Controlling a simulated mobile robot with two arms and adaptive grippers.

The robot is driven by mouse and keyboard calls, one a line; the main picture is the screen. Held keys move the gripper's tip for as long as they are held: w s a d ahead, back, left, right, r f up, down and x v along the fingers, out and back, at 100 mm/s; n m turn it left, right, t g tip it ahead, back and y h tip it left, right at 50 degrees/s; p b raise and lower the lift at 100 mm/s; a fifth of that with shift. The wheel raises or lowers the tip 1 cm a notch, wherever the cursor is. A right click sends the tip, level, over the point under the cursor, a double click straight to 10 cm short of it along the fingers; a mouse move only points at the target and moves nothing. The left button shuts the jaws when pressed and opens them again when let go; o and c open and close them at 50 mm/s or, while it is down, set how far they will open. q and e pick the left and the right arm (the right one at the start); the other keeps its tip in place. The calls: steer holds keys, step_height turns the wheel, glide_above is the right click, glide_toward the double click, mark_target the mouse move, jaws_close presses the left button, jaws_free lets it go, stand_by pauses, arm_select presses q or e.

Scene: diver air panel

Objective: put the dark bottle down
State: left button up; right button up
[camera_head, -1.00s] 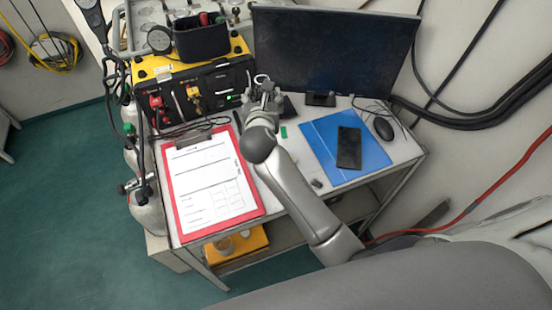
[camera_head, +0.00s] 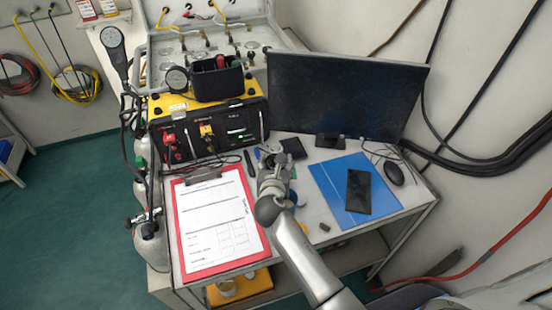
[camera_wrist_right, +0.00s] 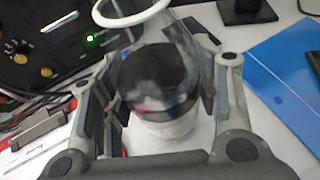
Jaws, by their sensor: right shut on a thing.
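My right gripper (camera_head: 275,165) is over the table between the red clipboard and the blue folder. In the right wrist view, its two fingers (camera_wrist_right: 158,95) are closed around the sides of the dark bottle (camera_wrist_right: 155,75), a see-through vessel with a dark band and a pale ring at the top. A white round shape (camera_wrist_right: 165,130) shows just below it; I cannot tell whether it is the bottle's base or a separate thing. In the head view the gripper hides most of the bottle. My left gripper is not in view.
The red clipboard (camera_head: 185,245) lies left, the blue folder (camera_head: 335,185) with a black phone (camera_head: 358,190) right. The monitor (camera_head: 345,95) and the yellow-black air panel (camera_head: 165,104) stand behind. A mouse (camera_head: 394,173) is at far right.

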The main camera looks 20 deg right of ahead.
stand_by(0.3)
steer(key=o, duration=1.4)
steer(key=shift+f, duration=0.1)
steer(key=b+v, duration=0.1)
steer(key=v, duration=1.1)
